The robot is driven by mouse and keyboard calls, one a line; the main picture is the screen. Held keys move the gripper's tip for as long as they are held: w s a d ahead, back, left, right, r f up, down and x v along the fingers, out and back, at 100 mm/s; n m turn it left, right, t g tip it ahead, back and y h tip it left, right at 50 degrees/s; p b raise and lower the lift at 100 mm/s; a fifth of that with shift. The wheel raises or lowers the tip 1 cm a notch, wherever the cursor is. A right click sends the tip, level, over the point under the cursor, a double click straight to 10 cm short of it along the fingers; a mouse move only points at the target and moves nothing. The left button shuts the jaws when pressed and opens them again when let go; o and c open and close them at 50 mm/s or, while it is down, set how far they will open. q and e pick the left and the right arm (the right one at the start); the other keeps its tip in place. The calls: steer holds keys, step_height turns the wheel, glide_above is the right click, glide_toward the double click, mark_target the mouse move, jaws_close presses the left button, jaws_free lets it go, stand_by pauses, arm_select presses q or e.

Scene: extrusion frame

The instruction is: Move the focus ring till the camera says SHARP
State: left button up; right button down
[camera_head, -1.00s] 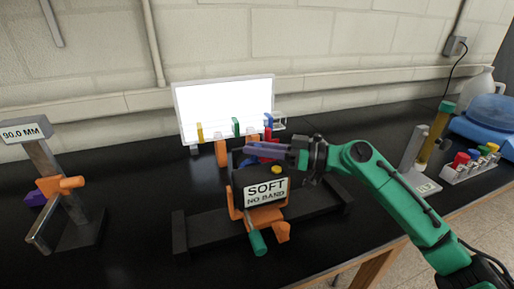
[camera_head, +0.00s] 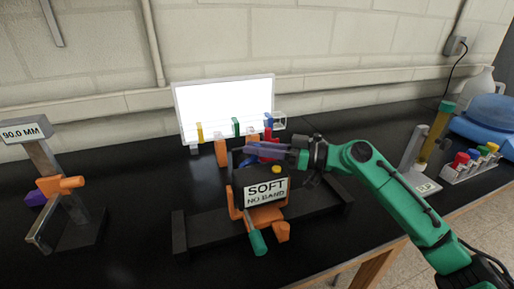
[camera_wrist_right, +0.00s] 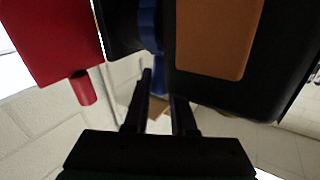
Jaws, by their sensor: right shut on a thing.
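The black camera (camera_head: 238,168) sits on an orange mount (camera_head: 265,217) on a dark rail. Its sign (camera_head: 264,191) reads SOFT, NO BAND. My right gripper (camera_head: 268,150) reaches in from the right behind the camera body. In the right wrist view a blue ring (camera_wrist_right: 150,25) shows beside the black body, with a blue tab between the fingers of the right gripper (camera_wrist_right: 160,95). The gripper is shut on this ring's tab; the exact contact is partly hidden. My left gripper is not in view.
A bright white panel (camera_head: 225,104) stands behind, with coloured holders (camera_head: 236,127) before it. A stand marked 90.0 MM (camera_head: 22,131) is at left. At right are a tall cylinder stand (camera_head: 433,140), a rack of coloured-capped pieces (camera_head: 472,168) and a blue vessel (camera_head: 490,118).

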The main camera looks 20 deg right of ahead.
steer(key=shift+a+r+n+g+h+p, duration=0.3)
steer(key=shift+a+r+n+h+p, duration=0.2)
steer(key=shift+h+p, duration=0.4)
steer(key=shift+a+f+p, duration=0.1)
steer(key=shift+a+p, duration=0.1)
steer(key=shift+p, duration=0.15)
steer(key=shift+f, duration=0.25)
steer(key=c, duration=0.7)
jaws_free()
steer(key=shift+c, duration=0.2)
steer(key=shift+s, duration=0.1)
